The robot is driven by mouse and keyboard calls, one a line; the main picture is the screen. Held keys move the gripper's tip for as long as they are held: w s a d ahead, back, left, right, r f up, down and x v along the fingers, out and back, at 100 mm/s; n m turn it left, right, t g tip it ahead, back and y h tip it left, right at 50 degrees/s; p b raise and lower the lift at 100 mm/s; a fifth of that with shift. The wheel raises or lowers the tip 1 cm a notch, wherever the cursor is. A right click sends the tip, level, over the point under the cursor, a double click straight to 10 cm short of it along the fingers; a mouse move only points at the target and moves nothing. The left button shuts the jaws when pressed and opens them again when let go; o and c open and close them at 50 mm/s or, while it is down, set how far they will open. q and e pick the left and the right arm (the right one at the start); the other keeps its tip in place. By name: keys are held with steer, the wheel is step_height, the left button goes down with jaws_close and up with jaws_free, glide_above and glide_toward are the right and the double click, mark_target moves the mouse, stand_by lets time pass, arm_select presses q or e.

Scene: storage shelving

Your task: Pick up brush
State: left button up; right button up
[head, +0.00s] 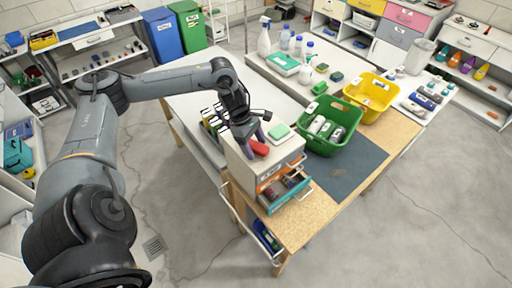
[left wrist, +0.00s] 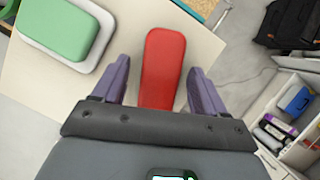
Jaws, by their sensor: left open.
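A red oblong object (head: 259,148), which looks like the brush, lies on top of a small white drawer unit (head: 238,158). In the left wrist view the red brush (left wrist: 163,65) lies lengthwise between the two purple fingers, with a gap on each side. My left gripper (head: 252,138) is open and pointing down just over it. Its palm hides the near end of the brush. My right gripper is not in view.
A green block on a white base (head: 279,131) sits beside the brush; it also shows in the left wrist view (left wrist: 75,30). A lower drawer (head: 287,193) stands open. Green (head: 348,143) and yellow (head: 352,95) bins stand to the right. The dark mat (head: 350,180) has free room.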

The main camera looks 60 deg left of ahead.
arm_select(q)
steer(key=c, duration=1.2)
steer(key=shift+o, duration=0.2)
